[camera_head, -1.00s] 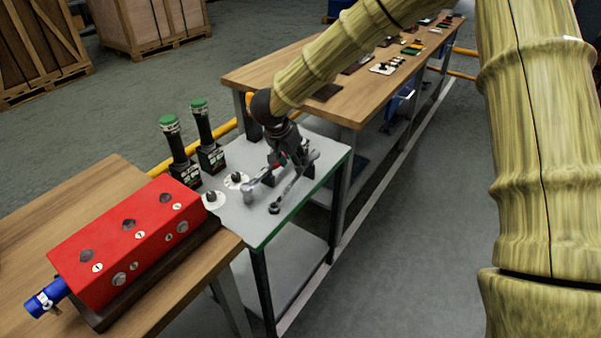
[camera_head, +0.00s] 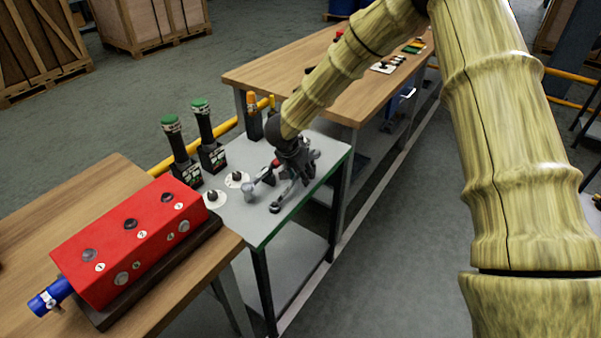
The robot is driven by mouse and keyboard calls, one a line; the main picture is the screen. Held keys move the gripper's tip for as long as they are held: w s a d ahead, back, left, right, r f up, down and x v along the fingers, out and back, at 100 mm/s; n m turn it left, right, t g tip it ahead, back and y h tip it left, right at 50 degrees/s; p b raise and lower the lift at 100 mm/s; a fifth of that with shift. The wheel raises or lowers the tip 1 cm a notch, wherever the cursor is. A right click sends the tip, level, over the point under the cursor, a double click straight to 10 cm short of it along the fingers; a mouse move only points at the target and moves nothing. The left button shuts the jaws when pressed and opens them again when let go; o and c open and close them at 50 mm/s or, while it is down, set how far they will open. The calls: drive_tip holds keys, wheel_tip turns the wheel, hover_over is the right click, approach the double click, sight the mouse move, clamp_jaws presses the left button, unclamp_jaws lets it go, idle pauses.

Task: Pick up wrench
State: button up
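A grey metal wrench (camera_head: 281,201) lies slanted on the small grey table (camera_head: 245,222), its ring end toward the front. A second grey tool with a rounded end (camera_head: 249,190) lies just to its left. My gripper (camera_head: 300,178) is low over the table, pointing down at the upper part of the wrench and hiding much of it. The fingers and the tools overlap in the picture, so I cannot tell whether they touch or how far apart the fingers are.
A red block with knobs (camera_head: 130,240) stands on the wooden table (camera_head: 190,292) at the left. Two green-topped black tools (camera_head: 205,135) and an orange-topped one (camera_head: 253,115) stand at the grey table's back. A long wooden workbench (camera_head: 265,78) runs behind it.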

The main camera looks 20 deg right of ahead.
clamp_jaws()
drive_tip(key=shift+r, duration=0.1)
wheel_tip(320, 180, up, 10)
drive_tip(key=shift+f, duration=0.1)
idle(0.7)
idle(0.5)
